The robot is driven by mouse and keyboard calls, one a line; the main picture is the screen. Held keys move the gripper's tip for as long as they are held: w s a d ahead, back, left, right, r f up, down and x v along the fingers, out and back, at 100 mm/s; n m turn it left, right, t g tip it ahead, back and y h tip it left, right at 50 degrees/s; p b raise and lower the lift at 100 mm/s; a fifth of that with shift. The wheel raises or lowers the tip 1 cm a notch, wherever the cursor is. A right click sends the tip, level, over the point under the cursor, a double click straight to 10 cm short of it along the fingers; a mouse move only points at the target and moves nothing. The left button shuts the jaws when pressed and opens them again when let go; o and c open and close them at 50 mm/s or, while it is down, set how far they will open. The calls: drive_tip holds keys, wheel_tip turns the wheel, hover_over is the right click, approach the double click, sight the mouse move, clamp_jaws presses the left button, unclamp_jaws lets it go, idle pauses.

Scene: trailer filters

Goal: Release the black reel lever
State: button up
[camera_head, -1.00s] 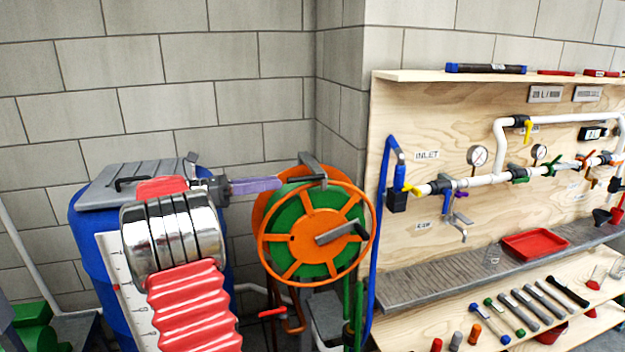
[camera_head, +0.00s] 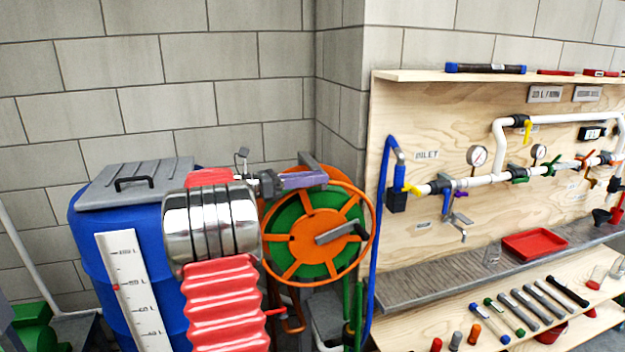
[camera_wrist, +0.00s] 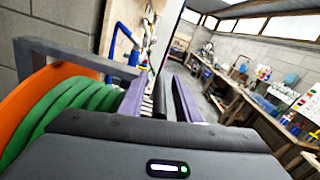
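The hose reel (camera_head: 292,240) has orange spoked sides and a green hose wound on it. A grey crank arm (camera_head: 338,233) with a black knob (camera_head: 362,231) sits on its front face. I cannot make out a separate black lever for certain.
A blue barrel (camera_head: 95,240) with a grey lid stands left of the reel. A plywood pipe board (camera_head: 440,110) stands to the right, with a blue hose (camera_head: 377,240) along its edge. A red tray (camera_head: 535,244) sits on its shelf. A block wall is behind.

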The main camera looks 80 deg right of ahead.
drive_tip(key=shift+c, duration=0.5)
clamp_jaws()
drive_tip(key=shift+a, duration=0.2)
drive_tip(key=shift+d, duration=0.1)
